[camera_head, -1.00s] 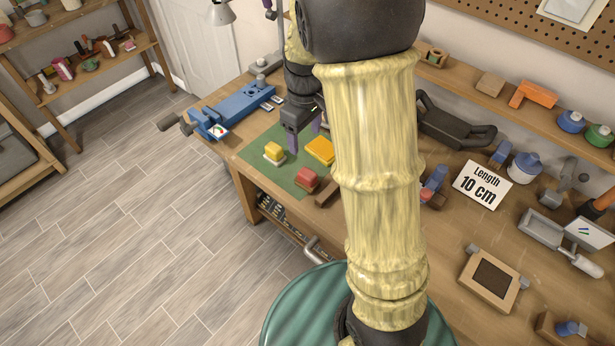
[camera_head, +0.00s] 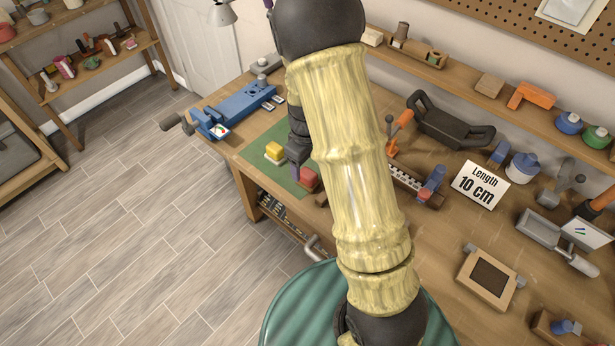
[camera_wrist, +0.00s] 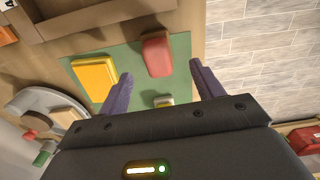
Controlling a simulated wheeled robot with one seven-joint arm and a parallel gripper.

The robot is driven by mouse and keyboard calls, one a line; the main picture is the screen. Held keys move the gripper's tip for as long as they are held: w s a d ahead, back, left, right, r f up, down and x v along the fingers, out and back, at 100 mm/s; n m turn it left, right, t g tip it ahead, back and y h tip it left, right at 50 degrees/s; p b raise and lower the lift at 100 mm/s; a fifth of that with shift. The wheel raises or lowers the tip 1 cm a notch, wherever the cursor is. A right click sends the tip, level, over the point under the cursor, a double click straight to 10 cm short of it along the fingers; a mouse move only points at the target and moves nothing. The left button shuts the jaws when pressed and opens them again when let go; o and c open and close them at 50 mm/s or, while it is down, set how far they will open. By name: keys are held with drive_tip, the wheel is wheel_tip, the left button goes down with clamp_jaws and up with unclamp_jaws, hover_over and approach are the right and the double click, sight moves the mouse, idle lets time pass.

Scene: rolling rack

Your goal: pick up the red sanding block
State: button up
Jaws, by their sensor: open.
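The red sanding block (camera_head: 307,178) lies on the green mat (camera_head: 262,157) near the bench's front edge; my arm covers part of that area in the head view. In the wrist view the red block (camera_wrist: 157,55) lies ahead of my gripper (camera_wrist: 163,83), between the lines of its two fingers and beyond their tips. My gripper is open with nothing between the fingers. It also shows in the head view (camera_head: 297,172), just left of the red block.
A yellow block (camera_wrist: 95,78) lies left of the red one, and a smaller pale-and-yellow block (camera_wrist: 163,101) lies closer to the palm. The small one shows left of my gripper in the head view (camera_head: 275,151). A blue vise (camera_head: 240,108) stands behind.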

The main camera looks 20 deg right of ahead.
sight(306, 171)
drive_tip(key=shift+f, duration=0.7)
drive_tip(key=shift+s, duration=0.1)
drive_tip(key=shift+w+f+p, duration=0.15)
drive_tip(key=shift+f+p, duration=0.3)
drive_tip(key=shift+f, duration=0.85)
drive_tip(key=shift+w+f+p, duration=0.1)
drive_tip(key=shift+f+p, duration=0.3)
drive_tip(key=shift+f, duration=0.9)
drive_tip(key=shift+c, duration=0.5)
drive_tip(key=c, duration=1)
